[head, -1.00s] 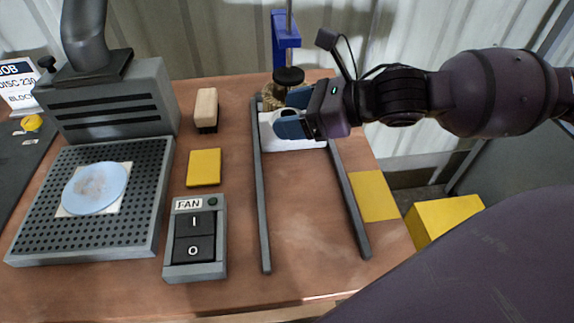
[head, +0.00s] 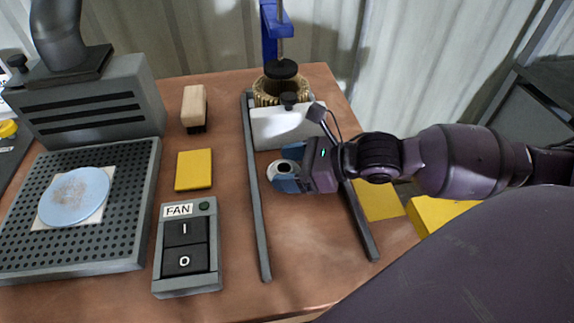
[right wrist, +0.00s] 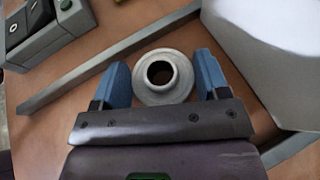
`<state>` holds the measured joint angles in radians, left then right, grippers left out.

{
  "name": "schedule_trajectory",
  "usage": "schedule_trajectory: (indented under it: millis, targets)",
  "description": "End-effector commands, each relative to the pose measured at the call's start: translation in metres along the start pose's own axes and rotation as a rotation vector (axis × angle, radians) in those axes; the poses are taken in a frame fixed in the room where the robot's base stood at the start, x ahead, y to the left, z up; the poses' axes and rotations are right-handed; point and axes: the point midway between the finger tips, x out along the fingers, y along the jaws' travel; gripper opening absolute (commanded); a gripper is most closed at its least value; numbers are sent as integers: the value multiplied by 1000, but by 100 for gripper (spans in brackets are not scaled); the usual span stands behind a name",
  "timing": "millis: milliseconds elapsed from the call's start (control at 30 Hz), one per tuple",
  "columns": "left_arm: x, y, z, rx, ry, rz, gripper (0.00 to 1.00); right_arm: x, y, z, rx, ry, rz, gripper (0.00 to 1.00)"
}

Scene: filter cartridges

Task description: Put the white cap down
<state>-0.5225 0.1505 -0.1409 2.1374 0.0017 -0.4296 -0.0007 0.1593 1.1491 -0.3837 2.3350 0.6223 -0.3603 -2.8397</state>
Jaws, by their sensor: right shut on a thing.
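The white cap (head: 283,167) is a round flanged piece with a dark hole in its middle. My right gripper (head: 285,176) is shut on it, with the blue fingers on either side. In the right wrist view the cap (right wrist: 160,92) sits between the two fingers, hole facing the camera. The gripper holds it between the two grey rails, in front of a white block (head: 285,128). Whether the cap touches the table is hard to tell. My left gripper is not in view.
The left rail (head: 257,200) and right rail (head: 363,225) flank bare table. A brass toothed ring (head: 268,96) is behind the white block. Left are a yellow pad (head: 193,169), a brush (head: 194,105), a FAN switch box (head: 187,285) and a perforated bench (head: 120,215).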

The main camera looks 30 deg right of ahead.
Motion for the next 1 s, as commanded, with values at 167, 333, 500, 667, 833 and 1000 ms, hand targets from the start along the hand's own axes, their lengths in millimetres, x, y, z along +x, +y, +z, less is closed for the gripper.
schedule_trajectory:
  millis: [167,333,500,667,833,1000]
  targets:
    - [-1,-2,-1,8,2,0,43,0,0,0,-1,-1,0,46]
    - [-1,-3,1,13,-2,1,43,1,0,-2,-1,0,0,46]
    - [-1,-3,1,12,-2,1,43,1,0,-3,0,0,0,82]
    - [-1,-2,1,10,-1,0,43,1,0,-3,0,-1,0,94]
    - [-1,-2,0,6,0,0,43,1,0,-2,-1,-1,0,94]
    - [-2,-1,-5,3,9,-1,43,-5,0,1,-3,0,-2,94]
